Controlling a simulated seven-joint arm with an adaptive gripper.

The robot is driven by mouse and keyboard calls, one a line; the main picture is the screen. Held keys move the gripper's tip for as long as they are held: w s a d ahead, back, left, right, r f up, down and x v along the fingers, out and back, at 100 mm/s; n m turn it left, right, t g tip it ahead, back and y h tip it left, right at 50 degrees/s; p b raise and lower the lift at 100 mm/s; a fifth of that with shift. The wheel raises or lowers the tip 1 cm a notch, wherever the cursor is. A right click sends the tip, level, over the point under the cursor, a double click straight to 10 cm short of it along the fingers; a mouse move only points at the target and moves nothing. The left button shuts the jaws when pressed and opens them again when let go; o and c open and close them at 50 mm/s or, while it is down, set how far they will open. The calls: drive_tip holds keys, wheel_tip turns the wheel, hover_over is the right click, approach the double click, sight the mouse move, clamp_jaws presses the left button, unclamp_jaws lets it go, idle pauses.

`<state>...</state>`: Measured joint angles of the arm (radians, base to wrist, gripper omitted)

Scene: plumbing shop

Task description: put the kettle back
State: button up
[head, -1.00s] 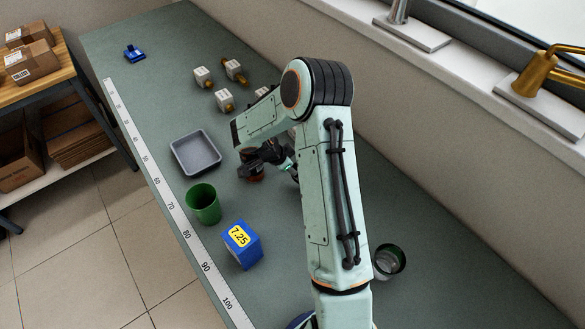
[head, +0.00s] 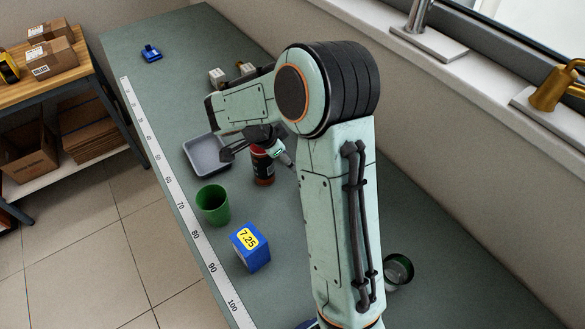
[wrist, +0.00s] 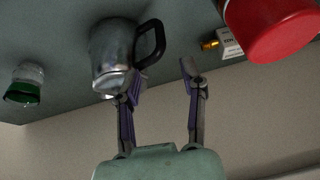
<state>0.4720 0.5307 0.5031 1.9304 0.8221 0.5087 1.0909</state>
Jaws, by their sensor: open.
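The kettle (wrist: 112,52), a shiny metal vessel with a black loop handle (wrist: 150,42), stands on the bench in the wrist view. In the head view I cannot see it; my arm covers part of the bench. My gripper (wrist: 162,80) is open, its two fingers apart with nothing held between them. In the wrist view the left finger overlaps the kettle's edge below the handle; I cannot tell whether they touch. In the head view my gripper (head: 256,142) shows above the bench by a dark jar.
The dark jar with a reddish label (head: 262,168) stands close under my gripper; a red-topped object (wrist: 272,25) fills the wrist view's upper right. A grey tray (head: 190,155), green cup (head: 213,206), blue box (head: 250,246) and green-rimmed glass (head: 398,270) stand around. White-tagged fittings (head: 217,77) lie farther back.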

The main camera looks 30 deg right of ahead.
drive_tip(key=s+a+r+n+y, duration=0.3)
drive_tip(key=s+a+r+n, duration=0.1)
drive_tip(key=s+a+n, duration=0.4)
drive_tip(key=s+a+r+n+y, duration=0.3)
drive_tip(key=s+a+n, duration=0.6)
drive_tip(key=s, duration=0.6)
wheel_tip(320, 180, up, 2)
drive_tip(key=n, duration=0.2)
drive_tip(key=shift+n, duration=0.4)
